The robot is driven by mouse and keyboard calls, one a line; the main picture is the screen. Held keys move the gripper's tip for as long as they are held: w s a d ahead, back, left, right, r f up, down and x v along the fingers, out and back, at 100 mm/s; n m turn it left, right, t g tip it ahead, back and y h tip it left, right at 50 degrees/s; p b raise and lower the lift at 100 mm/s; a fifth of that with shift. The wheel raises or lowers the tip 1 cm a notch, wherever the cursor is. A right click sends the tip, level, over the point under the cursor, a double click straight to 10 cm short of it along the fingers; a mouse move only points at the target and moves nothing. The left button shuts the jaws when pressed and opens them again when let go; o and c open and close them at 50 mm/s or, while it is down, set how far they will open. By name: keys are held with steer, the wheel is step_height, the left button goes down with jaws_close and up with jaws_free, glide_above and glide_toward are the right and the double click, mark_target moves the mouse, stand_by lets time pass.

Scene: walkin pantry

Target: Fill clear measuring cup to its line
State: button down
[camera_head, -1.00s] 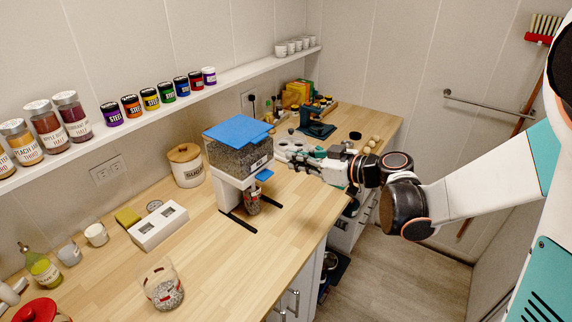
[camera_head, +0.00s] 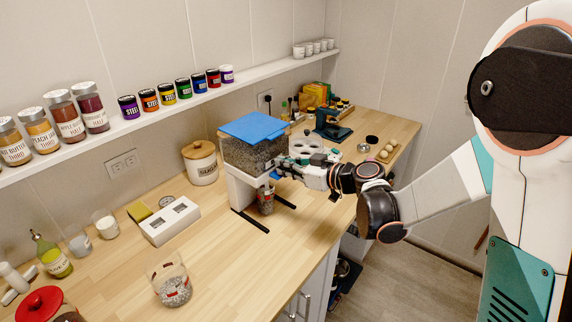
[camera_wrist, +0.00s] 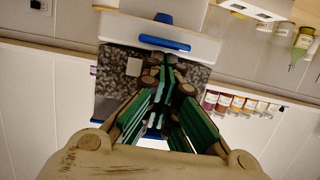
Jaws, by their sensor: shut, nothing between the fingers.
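A dispenser (camera_head: 232,190) stands on the counter with a blue lid (camera_head: 253,127) and a clear hopper of dark grains (camera_head: 245,158). A small clear container (camera_head: 265,202) with dark contents stands under its spout. A clear measuring cup (camera_head: 172,285) with red markings and greyish contents stands apart, nearer the front. My gripper (camera_head: 275,172) is shut and empty at the dispenser's front, by the spout. In the wrist view the fingers (camera_wrist: 168,75) point toward the dispenser's blue lever (camera_wrist: 165,43); whether they touch it I cannot tell. The lever is largely hidden in the head view.
A white block with two dark openings (camera_head: 171,222), a yellow sponge (camera_head: 139,211) and a sugar canister (camera_head: 201,163) stand left of the dispenser. A shelf (camera_head: 150,122) with jars runs along the wall. A blue-green device (camera_head: 332,127) stands behind my gripper.

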step_height(320, 180, down, 2)
steer(key=shift+f+b, duration=0.15)
steer(key=shift+b, duration=0.85)
steer(key=shift+s, duration=0.15)
steer(key=s+d+r+p, duration=0.4)
steer(key=s+d+r, duration=0.2)
steer(key=d, duration=0.1)
steer(key=shift+d+r, duration=0.3)
steer(key=shift+d, duration=0.1)
